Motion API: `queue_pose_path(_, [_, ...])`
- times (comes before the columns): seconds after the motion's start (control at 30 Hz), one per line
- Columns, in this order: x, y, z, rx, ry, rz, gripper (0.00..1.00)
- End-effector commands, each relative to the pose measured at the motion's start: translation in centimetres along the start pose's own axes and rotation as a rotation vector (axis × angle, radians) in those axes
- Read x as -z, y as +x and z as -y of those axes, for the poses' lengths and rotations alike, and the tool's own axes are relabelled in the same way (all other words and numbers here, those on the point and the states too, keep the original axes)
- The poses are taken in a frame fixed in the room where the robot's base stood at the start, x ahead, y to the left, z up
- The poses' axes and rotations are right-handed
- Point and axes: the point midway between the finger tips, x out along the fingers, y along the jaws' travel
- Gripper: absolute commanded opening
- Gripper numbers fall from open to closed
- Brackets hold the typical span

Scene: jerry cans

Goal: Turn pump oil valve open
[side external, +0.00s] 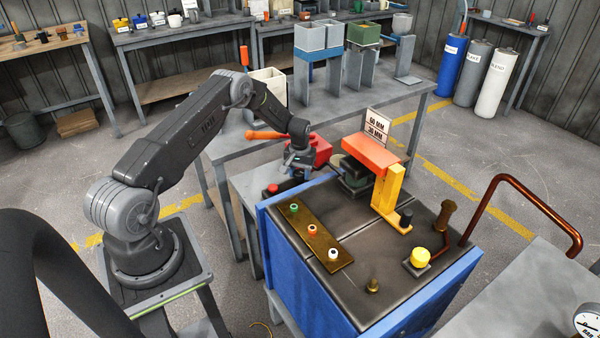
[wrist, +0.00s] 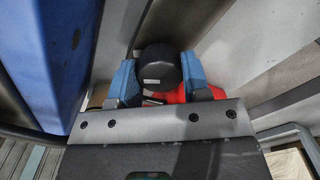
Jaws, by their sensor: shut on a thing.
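A black round knob (wrist: 158,66) with a short white mark sits between the two blue finger pads of my gripper (wrist: 157,80) in the wrist view. My gripper is shut on this knob. In the side external view my gripper (side external: 298,160) is low beside the far left corner of the blue cabinet (side external: 312,270); the knob cannot be made out there. Whether the knob is the pump oil valve is not labelled in view. A red thing (wrist: 202,92) shows behind and below the knob, partly hidden by the fingers.
The cabinet's dark top carries an orange and yellow stand (side external: 387,190), a yellow button (side external: 420,256) and a brass plate (side external: 318,238) with small coloured knobs. A red can (side external: 322,150) stands behind my gripper. A copper pipe (side external: 525,200) rises at the right.

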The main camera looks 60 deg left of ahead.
Motion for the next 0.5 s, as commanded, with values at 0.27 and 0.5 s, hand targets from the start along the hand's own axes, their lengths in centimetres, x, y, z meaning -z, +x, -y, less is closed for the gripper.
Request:
queue_pose_path(0.27, [-0.04, 0.02, -0.02, 0.0, 0.238, 0.001, 0.2])
queue_pose_path(0.5, [-0.05, 0.02, -0.02, 0.0, 0.384, 0.001, 0.2])
